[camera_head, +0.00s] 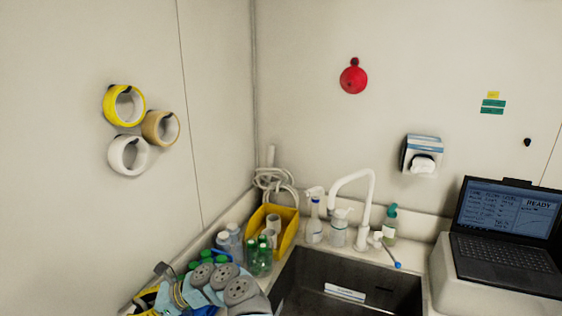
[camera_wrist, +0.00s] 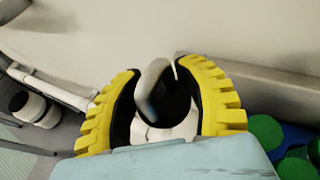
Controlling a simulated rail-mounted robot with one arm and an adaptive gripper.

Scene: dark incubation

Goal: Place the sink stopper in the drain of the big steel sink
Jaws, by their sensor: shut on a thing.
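My gripper (camera_wrist: 156,66), with yellow ribbed fingers and black inner pads, is closed around a dark round thing (camera_wrist: 173,103) with a pale curved loop. It could be the sink stopper, but the fingers hide much of it. In the head view my gripper (camera_head: 148,298) is at the lower left, mostly hidden by my arm and cut off by the frame, left of the sink. The big steel sink (camera_head: 385,286) is at the bottom centre, its lower part cut off. Its drain is not in view.
Green-capped bottles (camera_head: 259,256) and a yellow bin (camera_head: 287,240) stand between my arm and the back corner. A white tap (camera_head: 365,205), soap and spray bottles (camera_head: 338,230) line the sink's back edge. A laptop (camera_head: 505,240) is at right. A red round object (camera_head: 353,79) hangs on the wall.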

